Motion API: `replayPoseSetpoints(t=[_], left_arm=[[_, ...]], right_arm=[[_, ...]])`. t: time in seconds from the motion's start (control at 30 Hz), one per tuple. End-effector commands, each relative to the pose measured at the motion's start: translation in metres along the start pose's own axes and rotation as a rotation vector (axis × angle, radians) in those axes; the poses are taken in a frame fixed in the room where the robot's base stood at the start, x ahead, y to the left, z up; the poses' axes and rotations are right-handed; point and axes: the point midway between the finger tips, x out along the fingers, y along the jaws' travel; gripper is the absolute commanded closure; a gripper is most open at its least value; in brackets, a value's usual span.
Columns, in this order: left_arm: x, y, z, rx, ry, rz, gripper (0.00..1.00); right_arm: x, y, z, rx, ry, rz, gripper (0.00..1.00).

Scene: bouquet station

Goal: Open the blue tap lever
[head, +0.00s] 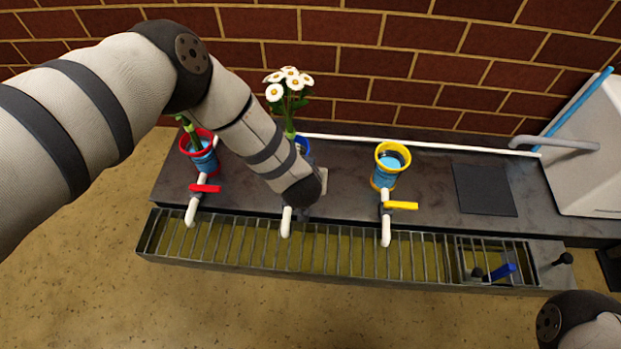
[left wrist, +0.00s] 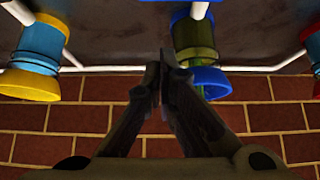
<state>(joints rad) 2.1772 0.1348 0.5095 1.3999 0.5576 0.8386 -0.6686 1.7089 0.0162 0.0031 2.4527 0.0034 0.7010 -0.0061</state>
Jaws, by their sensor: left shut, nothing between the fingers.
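My left gripper (left wrist: 164,72) is shut and empty in the left wrist view, near the blue-rimmed vase (left wrist: 203,80), which it appears beside in that picture. In the head view my left arm covers most of this vase, and its blue rim (head: 303,145) shows just right of the arm. The white spout (head: 286,222) of the middle tap pokes out below the arm's end. The blue lever on this tap is hidden by the arm in the head view, and I cannot make it out in the wrist view. My right gripper is out of view; only part of that arm shows at lower right.
The red-lever tap (head: 205,188) and red-rimmed vase (head: 199,150) are left; the yellow-lever tap (head: 401,206) and yellow-rimmed vase (head: 389,165) are right. White daisies (head: 288,82) rise behind the arm. A grate (head: 340,252) runs along the front, with a blue-and-black item (head: 504,271) at its right end.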

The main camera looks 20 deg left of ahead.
Motion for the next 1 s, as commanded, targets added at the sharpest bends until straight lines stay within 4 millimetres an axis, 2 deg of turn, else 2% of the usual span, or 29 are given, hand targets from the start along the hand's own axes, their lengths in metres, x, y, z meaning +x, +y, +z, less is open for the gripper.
replayPoseSetpoints(t=[0.03, 0.33, 0.43, 0.6, 1.0], left_arm=[[0.018, -0.001, 0.007, -0.001, -0.005, -0.003, 1.00], [0.083, -0.001, 0.007, -0.001, -0.004, -0.003, 1.00], [0.064, 0.000, 0.016, 0.000, -0.006, 0.000, 1.00], [0.053, 0.000, 0.030, 0.000, -0.003, 0.000, 1.00], [0.051, 0.000, 0.033, 0.001, -0.001, 0.000, 1.00]], right_arm=[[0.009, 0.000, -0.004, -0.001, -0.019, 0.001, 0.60], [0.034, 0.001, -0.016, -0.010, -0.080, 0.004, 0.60], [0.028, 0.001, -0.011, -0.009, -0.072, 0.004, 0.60], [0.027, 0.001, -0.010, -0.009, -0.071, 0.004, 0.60], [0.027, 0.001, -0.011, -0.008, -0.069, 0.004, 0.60]])
